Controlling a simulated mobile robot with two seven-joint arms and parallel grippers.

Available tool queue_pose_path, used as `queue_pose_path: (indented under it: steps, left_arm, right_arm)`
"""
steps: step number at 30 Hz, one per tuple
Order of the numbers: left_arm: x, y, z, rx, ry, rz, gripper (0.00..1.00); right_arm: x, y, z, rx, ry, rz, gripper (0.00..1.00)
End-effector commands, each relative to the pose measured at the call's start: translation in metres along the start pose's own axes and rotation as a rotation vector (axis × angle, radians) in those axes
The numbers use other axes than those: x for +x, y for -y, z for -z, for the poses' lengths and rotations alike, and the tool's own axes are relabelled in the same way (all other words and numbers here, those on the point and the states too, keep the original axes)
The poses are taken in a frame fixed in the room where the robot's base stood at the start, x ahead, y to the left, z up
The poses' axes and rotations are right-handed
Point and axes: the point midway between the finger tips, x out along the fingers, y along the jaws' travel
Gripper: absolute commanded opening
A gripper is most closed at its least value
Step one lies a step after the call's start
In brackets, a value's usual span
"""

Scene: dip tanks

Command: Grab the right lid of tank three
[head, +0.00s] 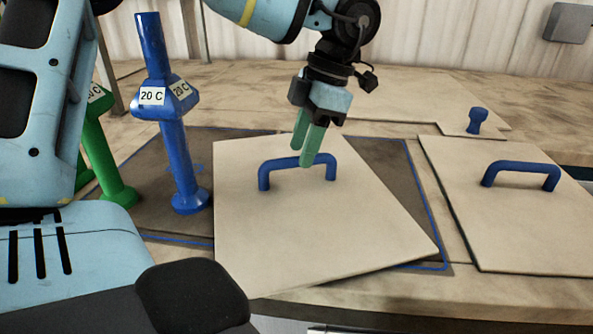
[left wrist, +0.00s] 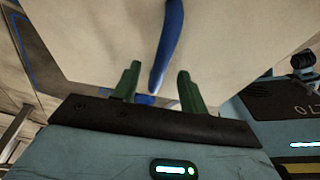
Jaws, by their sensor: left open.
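My left gripper (head: 306,145) hangs with its green fingers pointing down over the blue handle (head: 298,168) of a pale square lid (head: 330,230). In the left wrist view the fingers (left wrist: 159,78) are open, with the blue handle (left wrist: 168,45) showing between them and the pale lid behind. Whether they touch the handle, I cannot tell. The lid lies askew over a dark, blue-outlined tank area (head: 400,170), part of which shows around it. No tank number is visible. My right gripper is not in view.
A blue post (head: 178,150) labelled 20 C stands left of the lid, with a green post (head: 112,160) beside it. Another pale lid (head: 500,225) with a blue handle (head: 522,170) lies to the right. A smaller blue knob (head: 477,119) stands behind it.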

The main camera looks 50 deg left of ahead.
Motion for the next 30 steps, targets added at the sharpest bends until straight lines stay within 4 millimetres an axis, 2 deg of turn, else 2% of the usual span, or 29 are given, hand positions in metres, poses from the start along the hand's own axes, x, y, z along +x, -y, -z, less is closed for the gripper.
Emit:
queue_pose_path:
  steps: [6, 13, 22, 30]
  left_arm:
    - [0.018, 0.001, 0.0, 0.001, 0.001, -0.001, 0.43]
    - [0.019, 0.0, 0.0, 0.001, 0.001, -0.001, 0.41]
    - [0.019, 0.0, 0.0, 0.001, 0.001, -0.001, 0.02]
    - [0.019, 0.0, 0.0, 0.001, 0.001, -0.001, 0.0]
  right_arm:
    - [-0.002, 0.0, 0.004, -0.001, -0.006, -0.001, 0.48]
    - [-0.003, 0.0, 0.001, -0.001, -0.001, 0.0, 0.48]
    - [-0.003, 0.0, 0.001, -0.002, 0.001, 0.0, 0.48]
    - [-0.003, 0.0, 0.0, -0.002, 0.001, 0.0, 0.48]
